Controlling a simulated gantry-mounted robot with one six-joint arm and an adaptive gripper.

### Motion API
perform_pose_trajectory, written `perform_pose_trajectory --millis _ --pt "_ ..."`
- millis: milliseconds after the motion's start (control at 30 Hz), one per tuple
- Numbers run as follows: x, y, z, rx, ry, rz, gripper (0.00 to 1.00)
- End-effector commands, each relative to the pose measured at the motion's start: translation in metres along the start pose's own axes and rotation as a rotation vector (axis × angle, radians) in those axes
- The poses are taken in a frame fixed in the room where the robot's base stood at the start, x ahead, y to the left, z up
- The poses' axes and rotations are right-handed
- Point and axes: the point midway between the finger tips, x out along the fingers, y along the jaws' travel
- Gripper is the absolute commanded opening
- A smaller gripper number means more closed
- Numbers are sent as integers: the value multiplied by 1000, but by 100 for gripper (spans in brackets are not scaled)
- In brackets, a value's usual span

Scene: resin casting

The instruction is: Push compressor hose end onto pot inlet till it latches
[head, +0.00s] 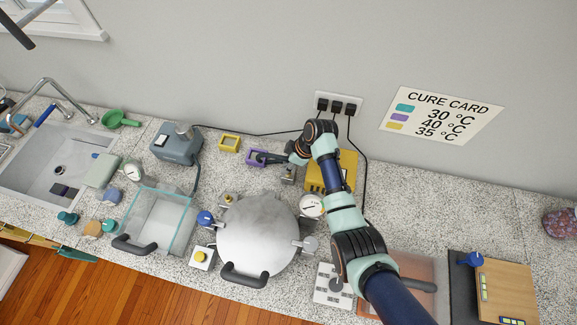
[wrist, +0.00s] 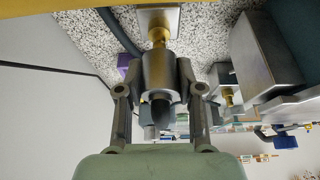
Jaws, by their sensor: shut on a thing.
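My gripper (wrist: 158,92) is shut on a grey cylindrical hose end (wrist: 158,72) in the wrist view, with one finger on each side. The hose end lines up with a brass fitting (wrist: 159,38) on a metal plate and appears to meet it; whether it is latched there I cannot tell. In the head view, my gripper (head: 287,160) is behind the pot, beside the yellow compressor (head: 345,168), over a small metal block (head: 288,174). The silver pot (head: 257,232) has a brass fitting (head: 228,198) at its back left. The hose end is mostly hidden in the head view.
A purple mould (head: 253,163) and a yellow mould (head: 229,143) lie left of my gripper. A pressure gauge (head: 312,205) stands beside the pot. A clear chamber (head: 160,222) is left of the pot. Black cables run to the wall sockets (head: 338,105). Counter at right of the compressor is clear.

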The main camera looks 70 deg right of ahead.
Motion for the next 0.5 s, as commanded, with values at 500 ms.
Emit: perform_pose_trajectory --millis 500 --pt "-32 0 -13 0 0 0 0"
